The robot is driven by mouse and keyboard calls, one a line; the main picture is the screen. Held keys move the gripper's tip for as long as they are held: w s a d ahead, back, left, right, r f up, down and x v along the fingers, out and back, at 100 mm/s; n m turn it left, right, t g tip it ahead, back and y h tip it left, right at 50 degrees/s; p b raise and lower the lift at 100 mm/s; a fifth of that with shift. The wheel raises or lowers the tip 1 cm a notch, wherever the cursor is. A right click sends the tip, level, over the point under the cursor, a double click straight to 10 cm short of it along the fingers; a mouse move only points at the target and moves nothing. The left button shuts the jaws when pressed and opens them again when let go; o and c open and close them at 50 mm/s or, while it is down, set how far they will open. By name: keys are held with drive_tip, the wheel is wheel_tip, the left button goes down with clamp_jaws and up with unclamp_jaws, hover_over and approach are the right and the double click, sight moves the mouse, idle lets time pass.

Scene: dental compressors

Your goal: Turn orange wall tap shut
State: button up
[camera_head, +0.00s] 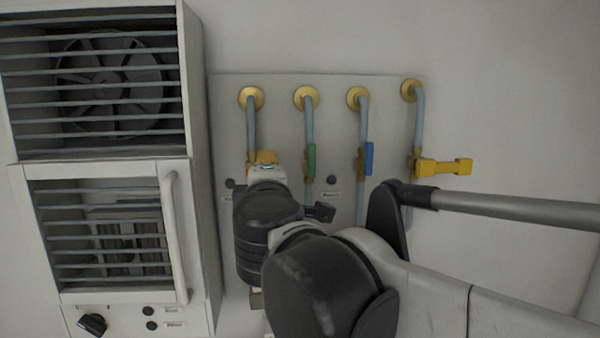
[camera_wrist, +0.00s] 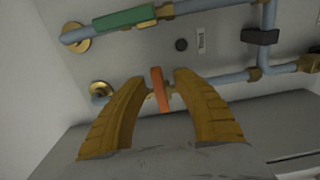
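The orange tap handle (camera_wrist: 160,90) shows in the wrist view on the lower pipe, its long side lying across the pipe in the picture. My gripper (camera_wrist: 161,79) has its two yellow-brown fingers on either side of the handle, with a narrow gap visible at each side. The fingers are apart and do not appear to press on it. In the head view my gripper (camera_head: 262,157) is at the leftmost pipe (camera_head: 251,125); my arm hides most of the orange tap there.
To the right are pipes with a green handle (camera_head: 311,160), a blue handle (camera_head: 369,158), both along their pipes, and a yellow handle (camera_head: 443,167) sticking out sideways. A louvred cabinet (camera_head: 195,130) stands close on the left. The wall at far right is clear.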

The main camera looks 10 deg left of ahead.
drive_tip(key=v, duration=1.2)
drive_tip(key=w+d+f+m+g+h+b, duration=0.1)
drive_tip(key=d+f+m+g+h+b, duration=0.15)
drive_tip(key=d+f+b, duration=0.55)
drive_tip(key=d+f+m+g+h+b, duration=0.1)
drive_tip(key=d+f+m+b, duration=0.3)
drive_tip(key=f, duration=0.9)
drive_tip(key=w+d+f+m+g+h+b, duration=0.1)
drive_tip(key=d+f+m+h+b, duration=0.2)
drive_tip(key=d+f, duration=0.6)
drive_tip(key=s+d+f+m+g+b, duration=0.2)
drive_tip(key=f+b, duration=0.4)
drive_tip(key=f, duration=0.6)
drive_tip(key=s+d+f+m+g+y+b, duration=0.1)
drive_tip(key=s+f+m+b, duration=0.4)
drive_tip(key=f, duration=0.8)
drive_tip(key=s+d+f+m+g+y+b, duration=0.1)
drive_tip(key=s+d+f+m+g+b, duration=0.2)
drive_tip(key=f+b, duration=0.6)
wheel_tip(320, 180, down, 4)
drive_tip(key=shift+s+d+r+m, duration=0.1)
drive_tip(key=shift+s+d+m, duration=0.45)
drive_tip(key=shift+d, duration=0.55)
